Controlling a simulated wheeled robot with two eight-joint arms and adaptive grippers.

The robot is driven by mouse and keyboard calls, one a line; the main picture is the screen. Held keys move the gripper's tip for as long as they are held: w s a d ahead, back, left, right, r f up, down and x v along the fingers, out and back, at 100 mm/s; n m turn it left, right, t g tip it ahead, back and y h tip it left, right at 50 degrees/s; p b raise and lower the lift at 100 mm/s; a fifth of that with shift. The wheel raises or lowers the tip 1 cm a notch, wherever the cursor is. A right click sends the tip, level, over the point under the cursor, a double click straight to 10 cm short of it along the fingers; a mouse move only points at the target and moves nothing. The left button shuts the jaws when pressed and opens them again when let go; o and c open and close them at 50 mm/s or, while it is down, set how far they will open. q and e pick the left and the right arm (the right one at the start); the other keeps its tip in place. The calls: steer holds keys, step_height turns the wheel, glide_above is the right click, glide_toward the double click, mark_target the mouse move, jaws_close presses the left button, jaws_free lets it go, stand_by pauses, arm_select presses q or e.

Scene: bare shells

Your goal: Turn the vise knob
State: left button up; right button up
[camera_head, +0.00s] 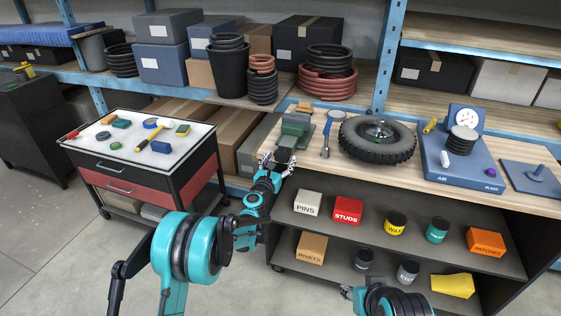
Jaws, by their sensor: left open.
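The green vise (294,130) stands at the left end of the wooden workbench (320,170), near its front edge. My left gripper (277,160) is open at the near side of the vise, close to its lower front end. The knob cannot be made out clearly; it is small and partly hidden by the gripper, and I cannot tell whether the fingers touch it. My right gripper (348,291) is low at the bottom of the view, in front of the lower shelf and away from the vise. Its finger opening is unclear.
A blue-handled tool (326,141) and a tire (377,139) lie right of the vise. A blue air gauge stand (457,165) is farther right. Shelves below hold labelled boxes and jars. A tool cart (140,165) stands left, with open floor before it.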

arm_select(q)
steer(key=shift+w+d, duration=0.15)
steer(key=shift+w, duration=0.2)
steer(key=c, duration=1.1)
